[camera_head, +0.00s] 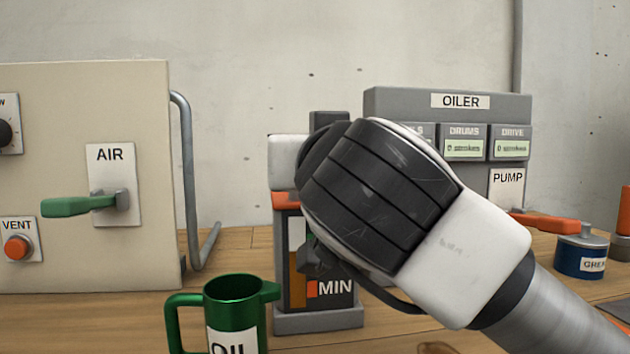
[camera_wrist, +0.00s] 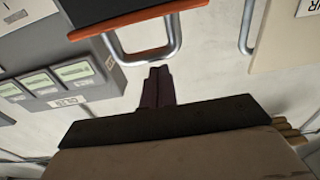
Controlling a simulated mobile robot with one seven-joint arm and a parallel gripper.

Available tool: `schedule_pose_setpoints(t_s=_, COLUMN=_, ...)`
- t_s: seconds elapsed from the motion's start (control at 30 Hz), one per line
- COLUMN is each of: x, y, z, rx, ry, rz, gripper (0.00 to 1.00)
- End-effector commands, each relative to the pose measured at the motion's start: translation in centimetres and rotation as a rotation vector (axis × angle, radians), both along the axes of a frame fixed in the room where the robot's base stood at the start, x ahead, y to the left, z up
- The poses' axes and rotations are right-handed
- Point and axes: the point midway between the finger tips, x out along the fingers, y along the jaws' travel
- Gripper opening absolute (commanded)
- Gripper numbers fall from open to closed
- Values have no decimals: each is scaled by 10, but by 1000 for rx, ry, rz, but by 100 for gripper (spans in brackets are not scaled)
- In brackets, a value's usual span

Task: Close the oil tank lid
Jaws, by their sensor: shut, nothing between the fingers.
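The oil tank (camera_head: 318,318) is a grey box with an orange upper band and a "MIN" level window, standing on the table in the head view. My arm hides much of its top. In the wrist view an orange-edged dark piece (camera_wrist: 135,20) with a grey loop handle (camera_wrist: 145,55) shows at the top; it seems to belong to the tank. Whether it is the lid, and the lid's angle, I cannot tell. My gripper (camera_wrist: 160,72) is shut and empty, its fingertips close to the loop in the picture; contact is unclear.
A green oil jug (camera_head: 235,310) stands left of the tank. A beige panel (camera_head: 80,170) with a green AIR lever and side rail (camera_head: 186,180) is at the left. The grey OILER unit (camera_head: 447,105) stands behind my arm; a blue grease can (camera_head: 580,260) is at the right.

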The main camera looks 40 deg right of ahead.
Motion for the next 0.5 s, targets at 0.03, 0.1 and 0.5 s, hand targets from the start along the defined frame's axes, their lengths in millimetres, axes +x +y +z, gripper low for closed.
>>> schedule_pose_setpoints(t_s=0.03, x=0, y=0, z=-9, rx=-9, ry=-18, rz=1, gripper=0)
schedule_pose_setpoints(t_s=0.1, x=-1, y=0, z=-10, rx=-21, ry=-41, rz=0, gripper=0)
schedule_pose_setpoints(t_s=0.5, x=-1, y=1, z=-11, rx=-48, ry=-100, rz=0, gripper=0)
